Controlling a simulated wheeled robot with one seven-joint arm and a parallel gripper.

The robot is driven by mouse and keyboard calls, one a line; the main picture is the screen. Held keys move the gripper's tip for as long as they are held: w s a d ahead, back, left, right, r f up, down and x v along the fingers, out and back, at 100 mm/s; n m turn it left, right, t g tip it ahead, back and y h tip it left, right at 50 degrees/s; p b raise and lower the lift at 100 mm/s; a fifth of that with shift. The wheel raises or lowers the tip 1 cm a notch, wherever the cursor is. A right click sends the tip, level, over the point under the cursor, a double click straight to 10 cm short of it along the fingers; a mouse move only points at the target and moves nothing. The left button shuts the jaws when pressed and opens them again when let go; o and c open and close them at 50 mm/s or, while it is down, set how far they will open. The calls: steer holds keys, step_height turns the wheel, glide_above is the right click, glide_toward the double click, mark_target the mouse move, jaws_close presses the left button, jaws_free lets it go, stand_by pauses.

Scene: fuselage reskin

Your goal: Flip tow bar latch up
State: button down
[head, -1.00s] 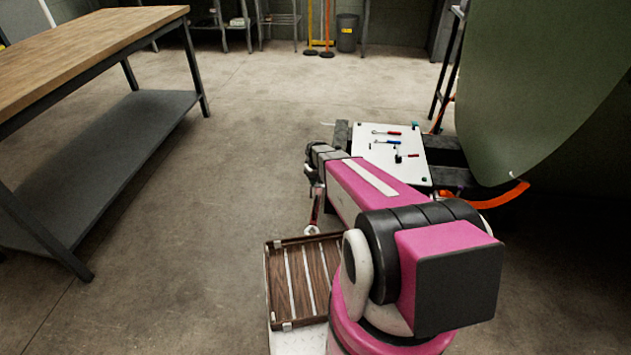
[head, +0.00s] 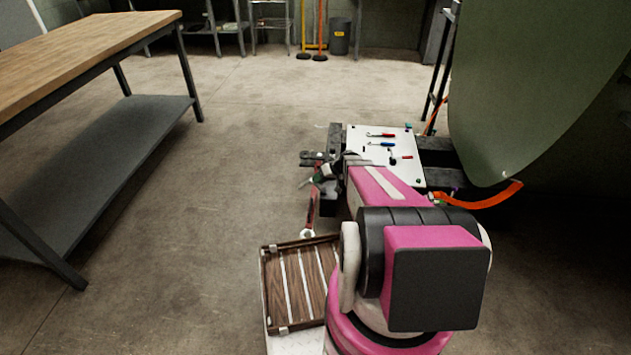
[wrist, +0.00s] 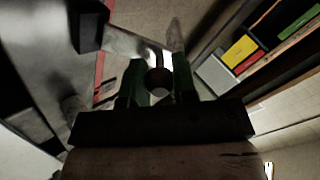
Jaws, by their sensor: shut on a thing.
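My gripper (head: 314,182) is at the upper end of a red bar with a ring at its near end, which I take as the tow bar (head: 311,212). In the wrist view my gripper (wrist: 158,85) has its green-tipped fingers shut around a small grey metal piece with a round end (wrist: 158,78). This looks like the latch, but its shape and angle are not clear. A red strip (wrist: 99,75) shows to the left of the fingers. The far side of the held piece is hidden.
A dark cart with a white tool panel (head: 360,140) stands beyond my arm. A slatted wooden tray (head: 292,284) lies at the near left of my arm. A green curved panel (head: 540,80) and orange bumper (head: 485,198) are at right. Open floor separates the workbench (head: 95,45).

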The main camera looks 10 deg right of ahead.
steer(key=d+y, duration=0.1)
steer(key=t+y, duration=0.1)
steer(key=shift+s+d+y, duration=0.2)
steer(key=shift+d+y, duration=0.15)
steer(key=shift+y, duration=0.05)
steer(key=shift+s+d+f+t+y, duration=0.1)
steer(key=shift+d+t+y, duration=0.1)
steer(key=shift+d+y, duration=0.3)
steer(key=shift+s+d+f+t+y, duration=0.1)
steer(key=shift+d+t+y, duration=0.1)
steer(key=shift+y, duration=0.5)
steer(key=shift+s+d+f+t+y, duration=0.3)
steer(key=shift+d+y, duration=0.2)
steer(key=shift+y, duration=0.65)
steer(key=shift+s+d+f+t+y, duration=0.15)
steer(key=shift+d+t+y, duration=0.3)
steer(key=shift+y, duration=0.7)
steer(key=shift+d, duration=0.1)
steer(key=c, duration=0.9)
jaws_free()
